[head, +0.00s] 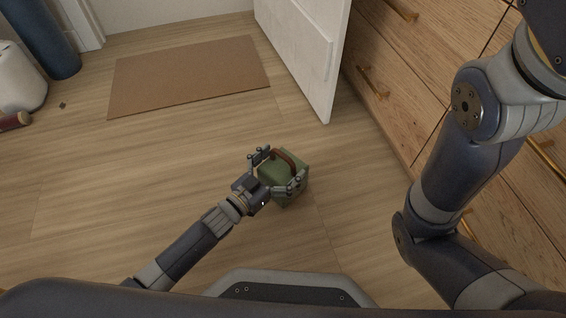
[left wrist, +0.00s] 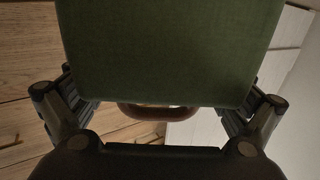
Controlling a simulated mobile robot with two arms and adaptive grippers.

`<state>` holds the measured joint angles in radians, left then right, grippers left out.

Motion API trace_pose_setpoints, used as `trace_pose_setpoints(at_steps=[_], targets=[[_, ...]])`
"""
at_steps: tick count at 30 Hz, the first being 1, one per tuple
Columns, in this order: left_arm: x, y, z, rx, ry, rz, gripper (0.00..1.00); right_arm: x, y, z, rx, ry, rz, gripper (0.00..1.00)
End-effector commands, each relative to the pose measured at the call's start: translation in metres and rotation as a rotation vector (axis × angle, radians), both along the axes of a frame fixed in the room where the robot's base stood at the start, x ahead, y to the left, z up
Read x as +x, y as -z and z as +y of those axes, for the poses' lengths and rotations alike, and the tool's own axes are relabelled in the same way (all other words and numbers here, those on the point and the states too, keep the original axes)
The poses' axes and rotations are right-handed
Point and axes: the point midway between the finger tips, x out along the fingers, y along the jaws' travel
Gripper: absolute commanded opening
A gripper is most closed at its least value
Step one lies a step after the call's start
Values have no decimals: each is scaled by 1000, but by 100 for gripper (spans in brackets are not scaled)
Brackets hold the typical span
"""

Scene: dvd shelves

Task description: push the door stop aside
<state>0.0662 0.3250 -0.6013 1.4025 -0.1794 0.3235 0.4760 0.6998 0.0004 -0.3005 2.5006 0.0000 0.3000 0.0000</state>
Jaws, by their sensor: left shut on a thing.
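The door stop (head: 290,163) is a green block with a brown handle on top. It is on or just above the wooden floor, a little in front of the white door (head: 306,50) and apart from it. My left gripper (head: 277,172) is shut on the door stop, with a finger on either side. In the left wrist view the green block (left wrist: 170,50) fills the upper middle between the fingers, and its brown handle (left wrist: 157,112) shows below it. My right arm shows at the right of the head view, but its gripper is out of view.
A brown mat (head: 190,76) lies on the floor beyond. Wooden drawers (head: 420,60) with brass handles line the right side. A white rounded object (head: 20,82) and a blue cylinder (head: 45,38) stand at the far left. The floor left of the gripper is clear.

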Motion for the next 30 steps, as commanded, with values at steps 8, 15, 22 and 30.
trace_pose_setpoints(at_steps=[8,15,22,30], targets=[[0,0,0,1,1,0,100,1,0,0,0,0,1,40],[-3,1,2,1,0,1,100,2,0,-1,3,-1,5,40],[-31,3,24,5,0,4,100,1,0,0,1,0,2,40],[-75,2,58,4,1,2,100,0,0,0,1,0,1,40]])
